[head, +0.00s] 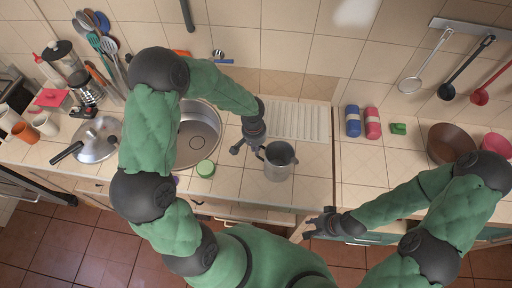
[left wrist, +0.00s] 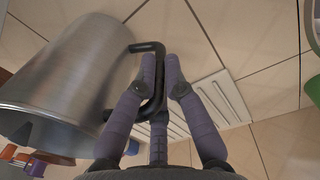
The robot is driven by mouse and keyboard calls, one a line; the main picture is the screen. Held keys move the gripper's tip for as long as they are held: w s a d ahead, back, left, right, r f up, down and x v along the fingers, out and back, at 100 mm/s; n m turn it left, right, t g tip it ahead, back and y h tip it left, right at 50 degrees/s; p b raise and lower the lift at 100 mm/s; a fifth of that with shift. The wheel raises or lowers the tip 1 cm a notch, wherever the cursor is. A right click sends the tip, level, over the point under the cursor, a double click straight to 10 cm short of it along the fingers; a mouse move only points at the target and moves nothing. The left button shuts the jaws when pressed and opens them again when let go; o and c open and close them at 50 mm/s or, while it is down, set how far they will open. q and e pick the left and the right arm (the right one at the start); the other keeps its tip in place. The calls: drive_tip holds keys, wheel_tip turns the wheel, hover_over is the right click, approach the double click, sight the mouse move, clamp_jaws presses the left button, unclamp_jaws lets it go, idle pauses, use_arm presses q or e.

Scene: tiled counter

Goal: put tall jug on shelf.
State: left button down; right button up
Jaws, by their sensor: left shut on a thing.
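The tall jug (head: 279,165) is a grey metal jug with a dark handle, standing or held just over the tiled counter in front of the ridged drainboard. My left gripper (head: 254,148) is at its left side, at the handle. In the left wrist view the metal jug (left wrist: 70,80) lies at the left and the fingers of my left gripper (left wrist: 163,85) are closed around its black handle (left wrist: 154,101). Whether the base touches the counter is unclear. My right gripper (head: 318,226) is low by the counter's front edge, away from the jug; its opening is unclear. I cannot make out a shelf.
The sink (head: 199,138) lies left of the jug, with a green round object (head: 206,168) at its front edge. A lidded pan (head: 98,140) stands further left. Blue (head: 353,121) and pink (head: 373,123) containers and a brown bowl (head: 451,144) stand right. Counter between is clear.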

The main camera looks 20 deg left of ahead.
use_arm(q)
drive_tip(key=c, duration=1.3)
unclamp_jaws()
